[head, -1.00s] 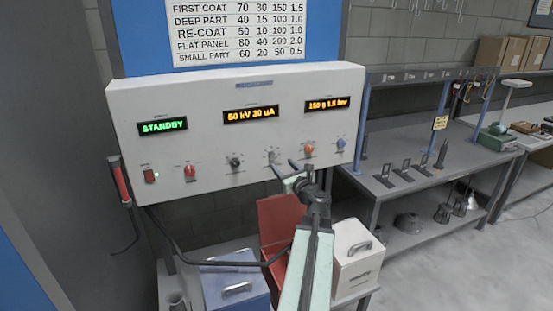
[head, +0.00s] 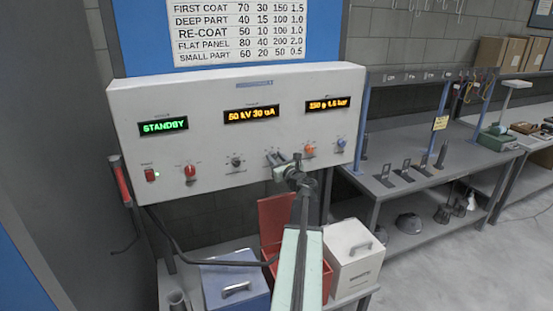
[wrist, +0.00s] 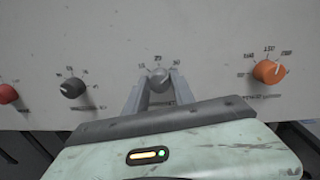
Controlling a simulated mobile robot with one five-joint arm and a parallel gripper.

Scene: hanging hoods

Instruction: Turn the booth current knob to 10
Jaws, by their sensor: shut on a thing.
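The grey knob (wrist: 159,79) sits on the pale control panel (wrist: 215,50), with small number marks in an arc above it. In the wrist view the two grey fingers of my gripper (wrist: 159,84) are closed on its left and right sides. In the head view my gripper (head: 276,160) reaches the panel at this knob and mostly covers it. The middle display (head: 252,114) appears to read 50 kV 30 uA. The knob's exact pointer direction is too small to tell.
The black knob (head: 236,161) and orange knob (head: 309,149) flank the held one. The red knob (head: 190,171) and blue knob (head: 341,143) stand further out. A green display (head: 163,126) reads STANDBY. Blue (head: 235,287), red (head: 280,213) and white (head: 353,250) boxes stand below.

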